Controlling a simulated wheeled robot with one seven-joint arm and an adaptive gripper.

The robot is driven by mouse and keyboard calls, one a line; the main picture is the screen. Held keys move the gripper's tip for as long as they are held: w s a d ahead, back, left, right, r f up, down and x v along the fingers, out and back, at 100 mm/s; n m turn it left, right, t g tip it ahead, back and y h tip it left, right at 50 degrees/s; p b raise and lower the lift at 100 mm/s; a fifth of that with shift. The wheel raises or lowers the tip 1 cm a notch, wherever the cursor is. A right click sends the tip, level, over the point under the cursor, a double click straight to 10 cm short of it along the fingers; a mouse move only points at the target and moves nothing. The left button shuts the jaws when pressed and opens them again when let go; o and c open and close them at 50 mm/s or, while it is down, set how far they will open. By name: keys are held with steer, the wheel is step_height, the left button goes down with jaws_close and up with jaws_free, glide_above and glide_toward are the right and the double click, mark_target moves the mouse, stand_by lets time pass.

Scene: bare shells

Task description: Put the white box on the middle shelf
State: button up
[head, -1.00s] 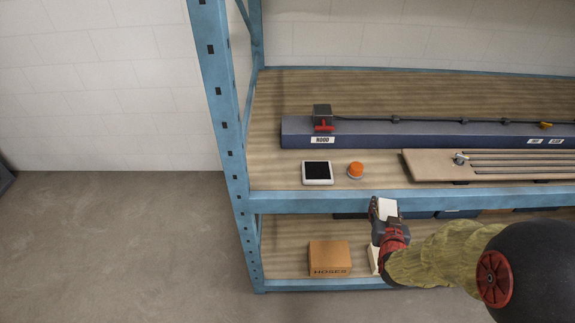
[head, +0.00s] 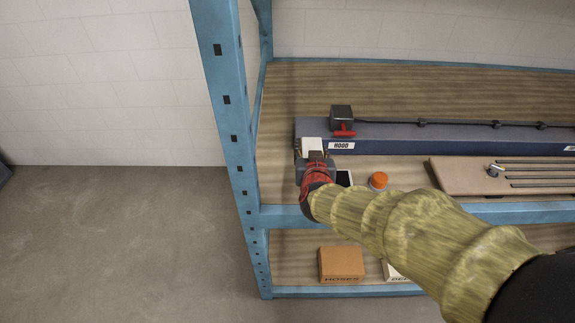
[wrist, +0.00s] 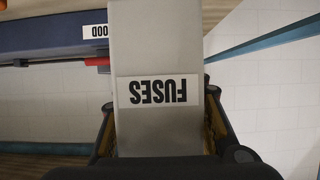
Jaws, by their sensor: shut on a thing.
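The white box (wrist: 160,50) fills the middle of the wrist view and carries a label reading FUSES, upside down there. My gripper (wrist: 163,125) is shut on it, with a finger on each side. In the head view the white box (head: 313,148) shows as a small pale patch at the tip of my gripper (head: 316,160), over the left part of the middle shelf (head: 400,88). It is in front of the left end of the long blue box. I cannot tell whether the white box touches the shelf.
The long blue box (head: 400,135) lies behind. A blue post (head: 232,120) stands left. A HOSES carton (head: 341,264) sits below.

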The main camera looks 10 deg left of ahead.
steer(key=w+a+f, duration=0.1)
steer(key=a+f, duration=0.1)
steer(key=w+a+f+b, duration=0.1)
steer(key=a+f, duration=0.1)
steer(key=w+a+f+b, duration=0.1)
steer(key=a+f, duration=0.2)
steer(key=shift+a+f+b, duration=0.2)
steer(key=shift+f+b, duration=0.8)
steer(key=shift+f, duration=0.7)
steer(key=o, duration=1.3)
steer(key=shift+f, duration=0.1)
steer(key=shift+s+r, duration=0.1)
steer(key=shift+r, duration=0.1)
steer(key=p+v, duration=0.3)
steer(key=v, duration=0.8)
steer(key=shift+s+d+r, duration=0.1)
steer(key=shift+s, duration=0.3)
